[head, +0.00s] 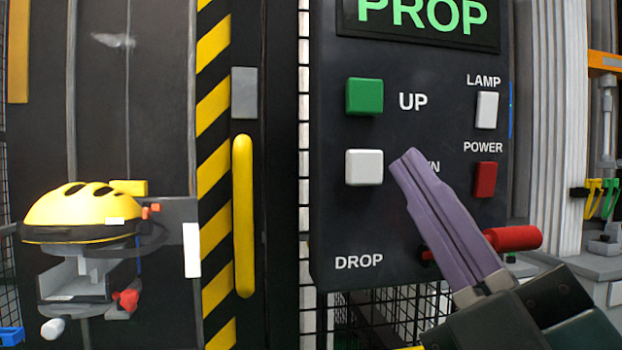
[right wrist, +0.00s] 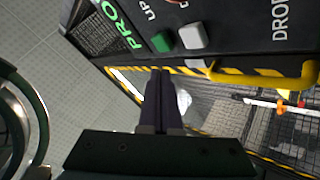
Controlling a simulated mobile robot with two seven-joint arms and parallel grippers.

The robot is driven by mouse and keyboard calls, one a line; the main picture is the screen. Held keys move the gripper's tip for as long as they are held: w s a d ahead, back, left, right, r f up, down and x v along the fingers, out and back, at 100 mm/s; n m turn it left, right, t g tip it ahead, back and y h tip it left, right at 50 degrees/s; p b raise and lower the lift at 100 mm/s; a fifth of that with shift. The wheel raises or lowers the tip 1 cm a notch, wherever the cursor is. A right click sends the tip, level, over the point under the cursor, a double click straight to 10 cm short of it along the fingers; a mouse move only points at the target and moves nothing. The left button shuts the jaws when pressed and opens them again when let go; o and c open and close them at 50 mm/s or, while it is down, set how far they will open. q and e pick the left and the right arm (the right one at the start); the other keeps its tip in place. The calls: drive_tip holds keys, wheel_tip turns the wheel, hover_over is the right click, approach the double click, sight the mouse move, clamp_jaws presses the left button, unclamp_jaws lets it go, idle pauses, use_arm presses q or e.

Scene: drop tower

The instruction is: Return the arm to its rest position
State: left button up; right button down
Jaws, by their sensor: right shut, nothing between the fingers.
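My right gripper (head: 408,160) reaches up from the lower right in the head view, its purple-grey fingers shut together with nothing between them. Its tips are in front of the dark control panel (head: 325,225), overlapping the label beside the white button (head: 364,167); I cannot tell if they touch the panel. In the right wrist view the shut fingers (right wrist: 160,75) point toward the panel's edge, with the green button (right wrist: 161,41) and white button (right wrist: 190,36) beyond. The left gripper is not in view.
The panel also carries a green UP button (head: 364,97), a white LAMP switch (head: 487,110), a red POWER switch (head: 485,179) and a red handle (head: 513,238) sticking out. A yellow door handle (head: 243,215) and a yellow helmet (head: 82,210) are at the left.

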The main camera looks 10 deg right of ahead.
drive_tip(key=s+d+f+m+g+h, duration=0.1)
drive_tip(key=d+f+m+g+h, duration=0.15)
drive_tip(key=f+m+g, duration=0.55)
drive_tip(key=d+f+m+g+h, duration=0.1)
drive_tip(key=d+f+g+h, duration=0.3)
drive_tip(key=f, duration=0.8)
drive_tip(key=s+f+m+g+p, duration=0.1)
drive_tip(key=s+f+m+g, duration=0.15)
drive_tip(key=s+g, duration=0.45)
drive_tip(key=s+f+m+g+p, duration=0.15)
drive_tip(key=s+f+g, duration=0.25)
drive_tip(key=s, duration=0.7)
wheel_tip(320, 180, up, 58)
drive_tip(key=p, duration=5.7)
drive_tip(key=shift+w+r, duration=0.15)
drive_tip(key=shift+w, duration=0.15)
drive_tip(key=shift+a, duration=0.1)
